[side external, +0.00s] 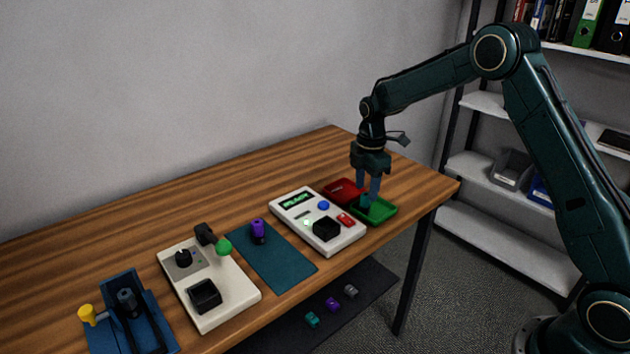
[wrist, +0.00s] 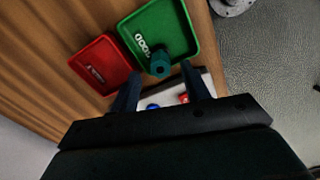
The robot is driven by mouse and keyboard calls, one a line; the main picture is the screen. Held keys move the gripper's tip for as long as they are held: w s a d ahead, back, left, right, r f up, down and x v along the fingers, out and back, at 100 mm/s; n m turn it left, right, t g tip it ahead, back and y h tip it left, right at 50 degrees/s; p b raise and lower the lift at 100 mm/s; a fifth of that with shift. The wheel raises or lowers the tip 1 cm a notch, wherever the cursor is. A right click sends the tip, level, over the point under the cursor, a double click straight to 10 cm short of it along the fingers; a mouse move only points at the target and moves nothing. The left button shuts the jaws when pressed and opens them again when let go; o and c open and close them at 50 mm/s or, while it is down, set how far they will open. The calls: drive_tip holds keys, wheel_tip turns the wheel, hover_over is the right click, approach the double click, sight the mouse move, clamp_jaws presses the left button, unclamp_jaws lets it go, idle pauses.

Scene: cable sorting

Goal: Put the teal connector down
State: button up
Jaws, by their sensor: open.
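The teal connector (wrist: 161,65) is in the green tray (wrist: 177,17), near the tray's lower edge in the wrist view. In the side view it shows as a small teal shape (side external: 366,202) inside the green tray (side external: 384,215), partly hidden by the fingers. My gripper (side external: 369,196) is over this tray, pointing down. In the wrist view my gripper (wrist: 161,70) is open, with one finger on each side of the connector and a visible gap to each. Whether the connector's underside rests fully on the tray floor is hard to tell.
The red tray (side external: 338,187) adjoins the green one. A white tester (side external: 290,207) with a lit screen stands beside them. A dark mat (side external: 282,264) holds a purple connector (side external: 258,230). Farther left are a white control box (side external: 228,290) and a blue fixture (side external: 107,331). The table's back is clear.

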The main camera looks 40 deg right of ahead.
sight(366, 194)
wheel_tip(366, 194, up, 10)
idle(0.5)
idle(0.5)
drive_tip(key=s+a+r+m+t, duration=0.1)
drive_tip(key=s+a+r+m, duration=0.25)
drive_tip(key=s+r, duration=0.35)
drive_tip(key=s+a+r+m+t, duration=0.2)
drive_tip(key=s+a+r+m, duration=0.15)
drive_tip(key=s+r, duration=0.45)
drive_tip(key=s+a+f+m+t, duration=0.1)
drive_tip(key=s+m, duration=0.3)
drive_tip(key=s, duration=0.5)
drive_tip(key=s+a+f+m+t, duration=0.1)
drive_tip(key=s+f+m, duration=0.3)
drive_tip(key=s, duration=0.6)
drive_tip(key=shift+s+a+t, duration=0.15)
drive_tip(key=shift+s+t, duration=0.05)
drive_tip(key=shift+t, duration=0.1)
